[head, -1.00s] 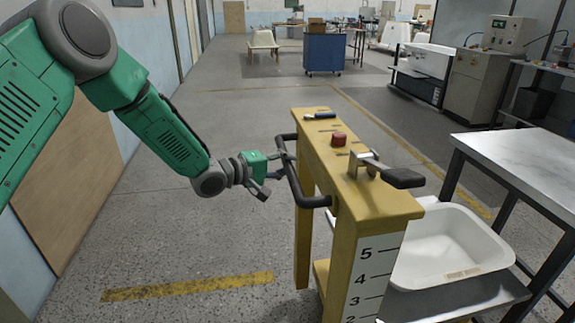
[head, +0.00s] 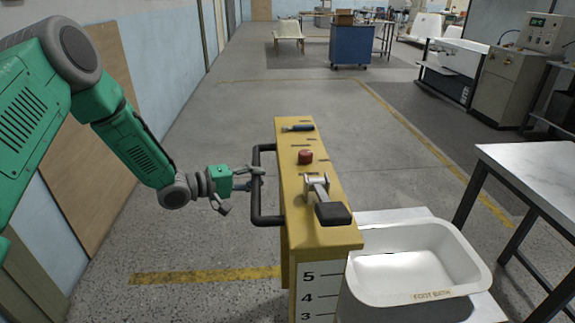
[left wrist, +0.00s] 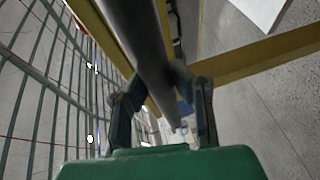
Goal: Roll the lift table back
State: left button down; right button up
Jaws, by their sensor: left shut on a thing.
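The lift table has a yellow column (head: 324,232) with a black side handle (head: 266,221), a red button (head: 305,157) and a black-ended lever (head: 333,213) on top. A white basin marked "FOOT BATH" (head: 420,262) sits on its platform (head: 375,214). My left gripper (head: 256,177) is shut on the handle's upright bar. In the left wrist view the dark bar (left wrist: 140,45) runs between its two fingers (left wrist: 163,110). My right gripper is in neither view.
A metal-topped table (head: 530,175) stands close at the right. A wall with a wooden panel (head: 85,165) runs along the left. The floor beyond the column is clear.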

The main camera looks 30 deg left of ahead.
pick_arm(q)
jog(key=s+a+p, duration=0.2)
jog(key=s+a, duration=0.1)
jog(key=a, duration=0.2)
jog(key=shift+s+f, duration=0.3)
jog(key=shift+a, duration=0.25)
jog(key=c, duration=1.6)
grip_release()
jog(key=shift+o, duration=1.2)
jog(key=shift+a+r, duration=0.1)
jog(key=shift+a, duration=0.05)
jog(key=shift+s, duration=0.15)
jog(key=v, duration=1.2)
